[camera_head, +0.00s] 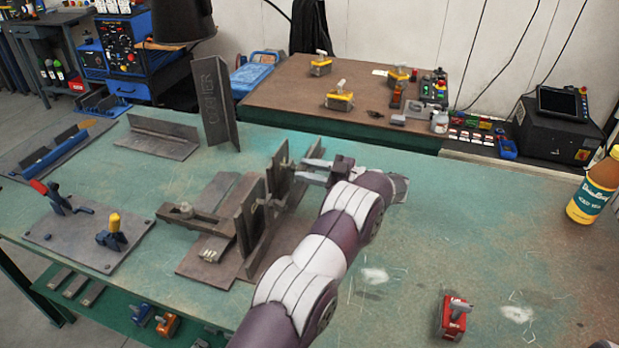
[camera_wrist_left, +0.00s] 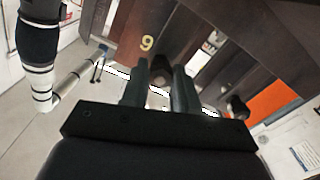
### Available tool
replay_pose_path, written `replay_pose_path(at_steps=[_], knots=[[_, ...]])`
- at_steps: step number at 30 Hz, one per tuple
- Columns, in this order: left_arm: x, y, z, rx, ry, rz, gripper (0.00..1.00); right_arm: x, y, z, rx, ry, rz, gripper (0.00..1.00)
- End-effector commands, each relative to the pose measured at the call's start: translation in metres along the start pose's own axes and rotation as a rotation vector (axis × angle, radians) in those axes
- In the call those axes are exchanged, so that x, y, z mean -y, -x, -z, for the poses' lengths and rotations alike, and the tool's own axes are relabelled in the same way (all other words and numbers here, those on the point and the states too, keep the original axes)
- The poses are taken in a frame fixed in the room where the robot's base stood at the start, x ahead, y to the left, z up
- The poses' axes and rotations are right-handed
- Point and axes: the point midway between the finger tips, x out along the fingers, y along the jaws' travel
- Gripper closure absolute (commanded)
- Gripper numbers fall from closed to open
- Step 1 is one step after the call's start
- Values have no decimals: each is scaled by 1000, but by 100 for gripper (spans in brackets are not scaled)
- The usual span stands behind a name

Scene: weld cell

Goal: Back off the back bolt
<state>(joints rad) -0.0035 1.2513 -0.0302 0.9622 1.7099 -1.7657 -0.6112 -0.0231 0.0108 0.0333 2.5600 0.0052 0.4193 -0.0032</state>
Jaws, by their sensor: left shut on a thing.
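The steel fixture (camera_head: 245,225), with upright plates and a flat base, stands on the green bench. My left gripper (camera_head: 304,168) reaches in from the right to the far end of its upright plates. In the left wrist view, its two fingers (camera_wrist_left: 162,88) are closed around a dark bolt head (camera_wrist_left: 162,68), which I take as the back bolt, in front of a brown plate marked with a yellow 9. The bolt's shank is hidden. A second dark bolt or knob (camera_wrist_left: 238,106) shows to the right, apart from the fingers. My right gripper is in neither view.
A plate with red and yellow-topped clamps (camera_head: 90,235) lies left of the fixture. A tall angle piece (camera_head: 213,100) stands behind it. A red tool (camera_head: 453,316) and a bottle (camera_head: 594,190) are on the right. The bench between them is mostly clear.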

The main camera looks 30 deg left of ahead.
Motion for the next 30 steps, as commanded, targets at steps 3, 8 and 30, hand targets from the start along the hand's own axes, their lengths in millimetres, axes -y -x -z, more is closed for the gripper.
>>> replay_pose_path(at_steps=[3, 8, 30], knots=[[1, 0, -2, 0, 45, 1, 100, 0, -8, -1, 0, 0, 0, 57], [1, 0, -1, 0, 82, 1, 100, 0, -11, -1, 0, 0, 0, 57], [0, 0, 0, 0, 97, 1, 46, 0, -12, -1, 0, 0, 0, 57]])
